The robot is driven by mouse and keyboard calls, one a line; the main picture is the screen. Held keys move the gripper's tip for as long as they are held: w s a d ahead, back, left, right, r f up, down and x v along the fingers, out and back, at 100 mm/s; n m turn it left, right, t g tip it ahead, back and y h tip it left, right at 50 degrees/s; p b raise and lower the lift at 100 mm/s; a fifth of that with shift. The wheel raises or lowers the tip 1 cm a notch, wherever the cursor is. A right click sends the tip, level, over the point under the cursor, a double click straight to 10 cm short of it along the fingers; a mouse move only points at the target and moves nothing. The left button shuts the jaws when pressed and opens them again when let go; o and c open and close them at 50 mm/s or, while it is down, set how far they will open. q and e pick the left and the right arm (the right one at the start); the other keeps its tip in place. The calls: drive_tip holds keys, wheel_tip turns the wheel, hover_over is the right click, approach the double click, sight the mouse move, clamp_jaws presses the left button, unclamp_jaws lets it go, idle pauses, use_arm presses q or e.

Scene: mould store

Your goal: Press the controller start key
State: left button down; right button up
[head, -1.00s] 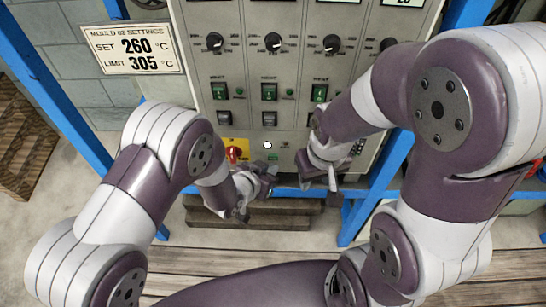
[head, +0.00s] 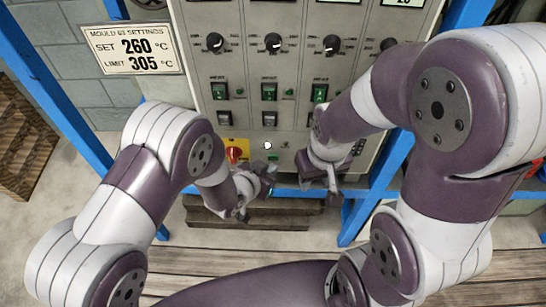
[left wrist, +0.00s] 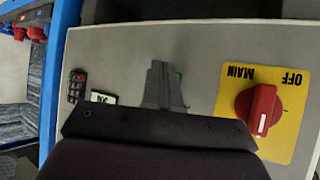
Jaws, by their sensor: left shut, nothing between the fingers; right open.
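The grey controller panel (head: 290,60) fills the upper middle of the head view. Low on it, a small round white key (head: 268,146) sits right of the red main switch (head: 236,154); I cannot read its label. My left gripper (head: 268,173) is shut and empty, just below this key in the picture. In the left wrist view its shut fingers (left wrist: 163,88) lie over the panel face, left of the red main switch (left wrist: 259,109). They hide what is behind them; a sliver of green shows at their side. I cannot tell whether they touch. My right gripper (head: 334,184) is open, lower right of the key.
The yellow MAIN/OFF plate (left wrist: 229,83) surrounds the red switch, close to the left fingers. A blue frame (head: 72,120) borders the panel. Wooden boards (head: 250,218) lie below.

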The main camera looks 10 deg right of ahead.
idle(0.7)
use_arm(q)
drive_tip(key=shift+w+d, duration=0.1)
drive_tip(key=shift+w, duration=0.35)
drive_tip(key=shift+w+d, duration=0.1)
drive_tip(key=shift+w, duration=0.2)
idle(0.4)
drive_tip(key=shift+s, duration=0.1)
drive_tip(key=shift+s+a, duration=0.2)
drive_tip(key=shift+s, duration=0.45)
drive_tip(key=shift+s+a+p, duration=0.15)
drive_tip(key=shift+s+a, duration=0.1)
drive_tip(key=shift+s, duration=0.55)
drive_tip(key=shift+s+a+p, duration=0.15)
drive_tip(key=shift+s+a, duration=0.05)
drive_tip(key=shift+s, duration=0.6)
drive_tip(key=shift+s+a+p, duration=0.15)
drive_tip(key=shift+s+a, duration=0.1)
drive_tip(key=shift+s, duration=0.55)
